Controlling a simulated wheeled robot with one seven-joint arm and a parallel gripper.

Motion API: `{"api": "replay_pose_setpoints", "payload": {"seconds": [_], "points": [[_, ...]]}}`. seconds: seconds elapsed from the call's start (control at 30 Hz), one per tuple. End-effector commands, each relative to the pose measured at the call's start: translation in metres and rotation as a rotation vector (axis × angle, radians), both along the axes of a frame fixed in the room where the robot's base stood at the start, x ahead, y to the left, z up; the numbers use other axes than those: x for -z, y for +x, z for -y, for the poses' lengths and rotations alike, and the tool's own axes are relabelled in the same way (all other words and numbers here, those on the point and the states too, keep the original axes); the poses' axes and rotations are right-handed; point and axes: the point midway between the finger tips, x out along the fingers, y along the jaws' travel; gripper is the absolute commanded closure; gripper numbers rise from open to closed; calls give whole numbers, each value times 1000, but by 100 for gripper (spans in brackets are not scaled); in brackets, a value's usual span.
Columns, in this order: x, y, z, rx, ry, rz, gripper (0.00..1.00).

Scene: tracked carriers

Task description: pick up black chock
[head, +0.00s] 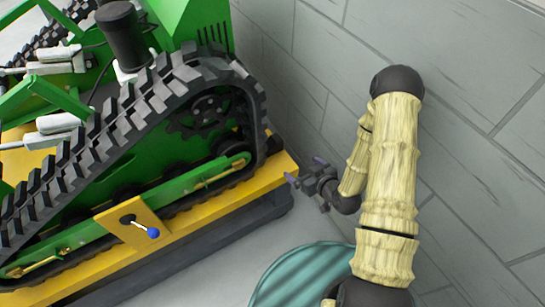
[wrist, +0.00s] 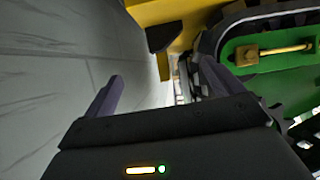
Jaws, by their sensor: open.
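In the wrist view a small black wedge-like piece (wrist: 165,36) shows at the edge of the yellow platform (wrist: 180,12), ahead of my fingertips. It may be the black chock, but I cannot tell for sure. In the head view I cannot clearly make out a chock. My gripper (head: 304,170) is open and empty, just right of the near right end of the yellow platform (head: 285,169). In the wrist view its two purple-grey fingers (wrist: 160,78) stand apart, with the black piece beyond the gap between them.
A green tracked machine (head: 190,25) with a black track (head: 150,100) sits on the platform. A lever with a blue knob (head: 153,233) is on a yellow plate. A grey block wall (head: 470,60) stands close on the right. A ribbed teal round object (head: 300,278) is at the bottom.

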Motion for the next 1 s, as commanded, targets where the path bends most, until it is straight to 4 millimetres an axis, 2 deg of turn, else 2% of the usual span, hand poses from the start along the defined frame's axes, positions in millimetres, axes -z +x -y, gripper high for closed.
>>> {"api": "replay_pose_setpoints", "payload": {"seconds": [0.03, 0.1, 0.57, 0.73, 1.0], "points": [[20, -3, -2, 3, 25, 17, 7], [25, -5, -4, 4, 47, 37, 7], [26, -3, -7, 5, 61, 55, 7], [35, 14, -18, 3, 61, 57, 7], [54, 50, -43, 6, 62, 57, 7]]}}
